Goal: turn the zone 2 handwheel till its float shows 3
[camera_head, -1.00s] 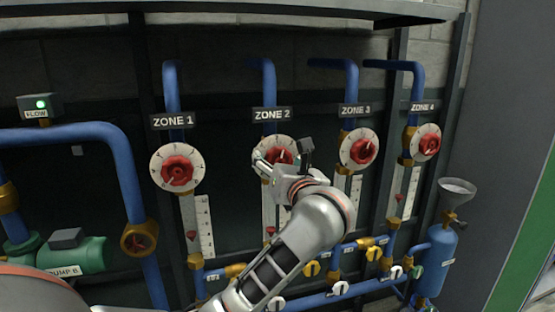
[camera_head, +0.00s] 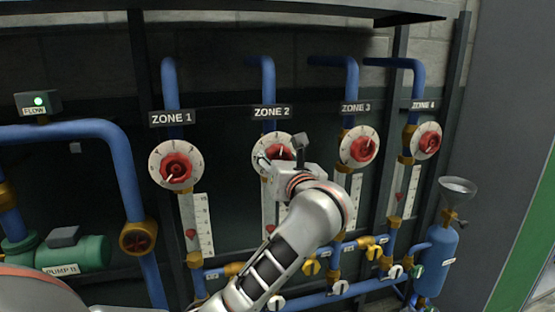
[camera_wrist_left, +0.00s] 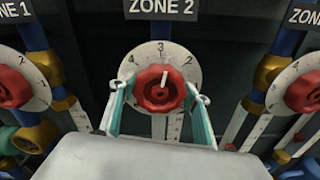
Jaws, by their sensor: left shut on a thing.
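The zone 2 handwheel (camera_head: 281,153) is red, on a round white dial under the ZONE 2 sign (camera_head: 271,113). In the left wrist view, the handwheel (camera_wrist_left: 160,90) sits between the fingers of my left gripper (camera_wrist_left: 159,100), which is shut on it. The wheel's white mark points up, close to the 3 on the dial (camera_wrist_left: 160,56). In the head view my left gripper (camera_head: 270,160) covers part of the dial. Below it, the zone 2 float (camera_head: 270,229) shows as a small red spot; its scale is partly behind my arm, and its reading is too small to tell. My right gripper is out of view.
The zone 1 handwheel (camera_head: 175,167) is at left, the zone 3 handwheel (camera_head: 363,149) close at right, and the zone 4 handwheel (camera_head: 429,143) farther right. Blue pipes with yellow and white valves run below. A blue cylinder (camera_head: 438,262) with a funnel stands at right.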

